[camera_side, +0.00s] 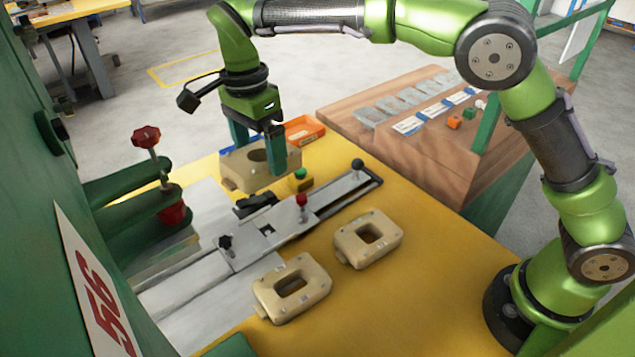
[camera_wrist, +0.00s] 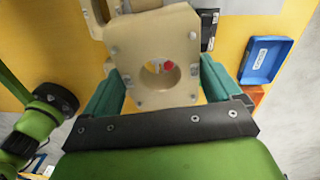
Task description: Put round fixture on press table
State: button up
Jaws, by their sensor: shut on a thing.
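The round fixture (camera_side: 234,174) is a beige block with a round hole. My gripper (camera_side: 256,150) is shut on it, with one green finger on each side. In the wrist view the round fixture (camera_wrist: 150,42) sits between the fingers (camera_wrist: 165,85), and something red and grey shows through its hole. It appears held up, behind the metal slide; its exact height is hard to tell. The press table (camera_side: 190,280) is the grey metal surface at the left, with a sliding plate (camera_side: 275,222) lying across it toward the right.
Two beige fixtures with longer holes, one nearer (camera_side: 291,290) and one farther right (camera_side: 367,240), lie on the yellow table (camera_side: 385,300). A red-knobbed clamp (camera_side: 146,137), a black-knobbed handle (camera_side: 358,164) and a green button (camera_side: 300,174) stand up nearby. A blue bin (camera_wrist: 265,60) shows in the wrist view.

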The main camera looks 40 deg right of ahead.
jog(key=s+d+n, duration=0.1)
jog(key=s+d, duration=0.1)
jog(key=d, duration=1.9)
jog(key=s+d+f+n+t, duration=0.2)
jog(key=s+d+f+n, duration=0.9)
jog(key=n, duration=0.5)
jog(key=shift+s+a+f, duration=0.15)
jog(key=shift+a+f, duration=0.2)
jog(key=shift+f, duration=0.75)
jog(key=shift+s+a+f, duration=0.15)
jog(key=shift+a+f, duration=0.2)
jog(key=shift+f, duration=0.7)
jog(key=shift+s+a+f, duration=0.15)
jog(key=shift+a+f, duration=0.2)
jog(key=shift+f, duration=0.75)
jog(key=shift+f, duration=0.15)
jog(key=o, duration=0.9)
